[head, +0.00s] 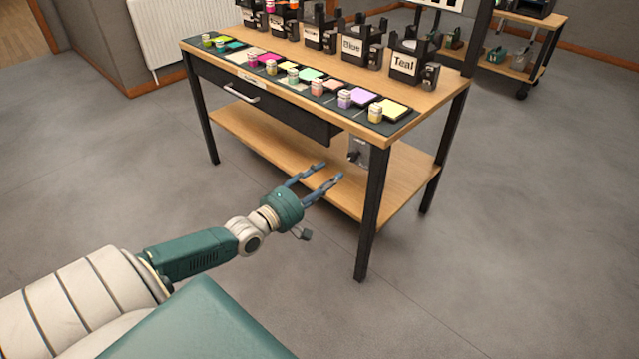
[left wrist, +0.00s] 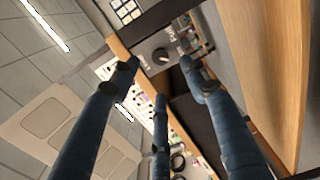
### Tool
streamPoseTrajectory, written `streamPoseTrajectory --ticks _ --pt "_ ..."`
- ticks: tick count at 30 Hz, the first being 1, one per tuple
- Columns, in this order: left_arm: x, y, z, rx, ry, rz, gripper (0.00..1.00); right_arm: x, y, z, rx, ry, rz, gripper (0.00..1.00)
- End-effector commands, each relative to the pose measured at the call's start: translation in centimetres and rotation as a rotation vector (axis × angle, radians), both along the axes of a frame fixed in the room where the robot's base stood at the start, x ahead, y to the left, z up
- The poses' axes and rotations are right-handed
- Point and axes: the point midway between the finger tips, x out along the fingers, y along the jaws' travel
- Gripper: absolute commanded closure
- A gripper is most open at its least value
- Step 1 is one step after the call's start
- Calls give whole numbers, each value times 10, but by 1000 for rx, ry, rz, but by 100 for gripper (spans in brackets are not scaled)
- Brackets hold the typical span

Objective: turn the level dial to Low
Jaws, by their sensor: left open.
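The level dial (head: 358,151) is a dark knob on a small grey plate under the tabletop, by the front right leg. In the left wrist view the dark round knob (left wrist: 161,55) shows ahead, beyond the fingertips. One printed label beside it seems to read "Full"; other print and the knob's pointer are too small to read surely. My left gripper (head: 331,171) is open and empty, in front of the table and to the lower left of the dial, apart from it. Its three blue fingers (left wrist: 160,72) spread in the wrist view. My right gripper is not in view.
The wooden table (head: 405,176) has dark legs, a lower shelf and a drawer (head: 255,100) left of the dial. Jars and colour pads line its front top edge; labelled black holders, one reading Teal (head: 404,64), stand behind. The floor in front is clear.

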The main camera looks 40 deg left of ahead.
Motion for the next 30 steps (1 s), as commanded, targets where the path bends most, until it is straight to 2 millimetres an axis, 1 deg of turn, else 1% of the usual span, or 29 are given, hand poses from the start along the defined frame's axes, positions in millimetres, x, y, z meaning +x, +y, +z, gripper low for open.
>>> streamPoseTrajectory --ticks 1,3,7,25,26,28,29,30 --pt "-8 0 -1 0 3 -1 55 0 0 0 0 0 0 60" --pt "-15 1 -1 1 3 -1 55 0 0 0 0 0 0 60" --pt "-22 1 0 1 0 -1 55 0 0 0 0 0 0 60" --pt "-24 1 0 1 1 -1 55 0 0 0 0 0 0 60" --pt "-24 0 -2 4 4 -2 55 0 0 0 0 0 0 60" --pt "-27 -6 -11 24 24 -10 55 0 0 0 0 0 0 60" --pt "-28 -11 -17 43 39 -15 55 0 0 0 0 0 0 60" --pt "-32 -21 -29 78 67 -28 55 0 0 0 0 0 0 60"
